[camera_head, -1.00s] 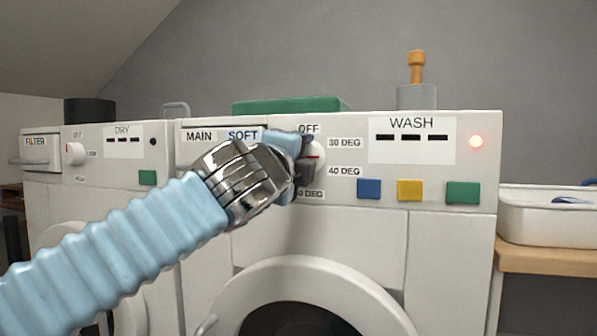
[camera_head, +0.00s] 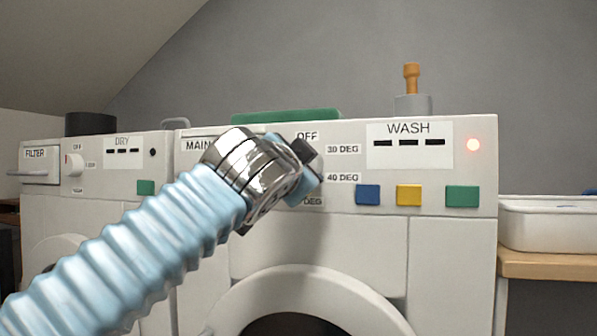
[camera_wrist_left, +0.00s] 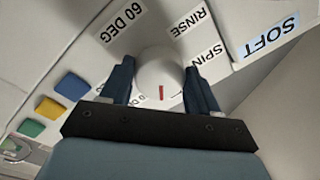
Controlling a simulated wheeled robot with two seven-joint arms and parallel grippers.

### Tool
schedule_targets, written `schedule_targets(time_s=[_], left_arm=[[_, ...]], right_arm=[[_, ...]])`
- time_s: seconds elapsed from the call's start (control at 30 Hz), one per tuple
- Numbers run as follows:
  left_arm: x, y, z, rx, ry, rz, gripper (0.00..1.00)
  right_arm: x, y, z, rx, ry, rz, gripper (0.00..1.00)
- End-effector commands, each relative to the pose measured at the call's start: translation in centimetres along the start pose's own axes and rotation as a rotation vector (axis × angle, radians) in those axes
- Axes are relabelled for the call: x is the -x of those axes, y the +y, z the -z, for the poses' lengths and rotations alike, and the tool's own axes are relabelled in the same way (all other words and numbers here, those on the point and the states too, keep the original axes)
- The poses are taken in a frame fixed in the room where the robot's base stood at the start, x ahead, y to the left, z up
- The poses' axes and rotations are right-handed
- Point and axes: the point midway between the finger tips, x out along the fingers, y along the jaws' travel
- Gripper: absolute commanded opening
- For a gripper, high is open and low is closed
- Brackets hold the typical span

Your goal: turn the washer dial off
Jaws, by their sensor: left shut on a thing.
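My left gripper (camera_wrist_left: 160,76) is shut on the dial, with one finger on each side. In the head view my left gripper (camera_head: 305,168) covers the dial, below the OFF label (camera_head: 307,136). The label the mark faces is hidden in the wrist view. My right gripper is in neither view.
Blue (camera_head: 368,194), yellow (camera_head: 408,195) and green (camera_head: 462,196) buttons lie right of the dial. The dryer (camera_head: 110,158) stands to the left. A white basin (camera_head: 548,232) sits on a wooden shelf (camera_head: 550,263) at the right.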

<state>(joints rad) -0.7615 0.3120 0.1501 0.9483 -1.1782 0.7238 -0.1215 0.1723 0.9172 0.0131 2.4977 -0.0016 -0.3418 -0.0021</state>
Motion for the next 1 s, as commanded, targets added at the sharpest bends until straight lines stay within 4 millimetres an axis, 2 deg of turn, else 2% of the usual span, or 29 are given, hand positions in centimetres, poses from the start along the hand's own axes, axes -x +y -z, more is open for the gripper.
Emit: schedule_targets(time_s=[0.5, 1.0], left_arm=[[-0.06, 0.38, 0.04, 0.435, -0.040, -0.009, 0.30], [-0.08, 0.45, 0.08, 0.605, -0.056, -0.013, 0.30]], right_arm=[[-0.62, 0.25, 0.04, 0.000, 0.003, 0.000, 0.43], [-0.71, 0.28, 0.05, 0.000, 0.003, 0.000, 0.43]])
